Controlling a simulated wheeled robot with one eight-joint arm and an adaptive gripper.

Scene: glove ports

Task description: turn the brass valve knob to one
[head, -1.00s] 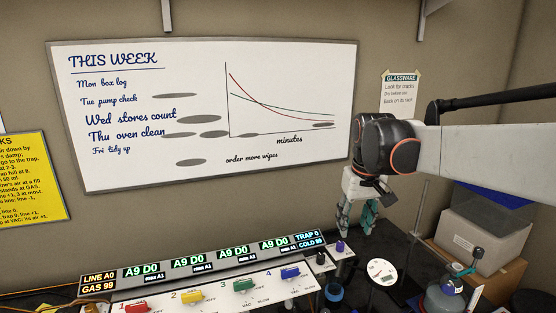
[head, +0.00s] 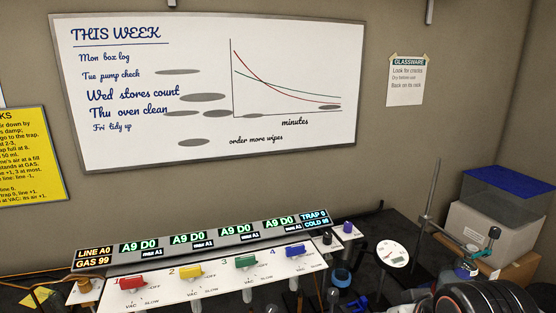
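The brass valve knob (head: 84,285) is small and orange-brown. It sits on a white plate at the left end of the valve panel (head: 215,280), near the bottom left of the head view. I cannot read its setting or any marks around it. Part of my arm (head: 487,300) shows at the bottom right corner, far from the brass knob. My gripper is not clearly visible there, so its fingers cannot be made out.
Red (head: 131,282), yellow (head: 188,270), green (head: 245,261) and blue (head: 294,251) knobs line the panel. A lit readout strip (head: 205,242) runs behind them. Dark (head: 327,238) and purple (head: 348,228) knobs and a round gauge (head: 392,253) stand right. The air above the panel is clear.

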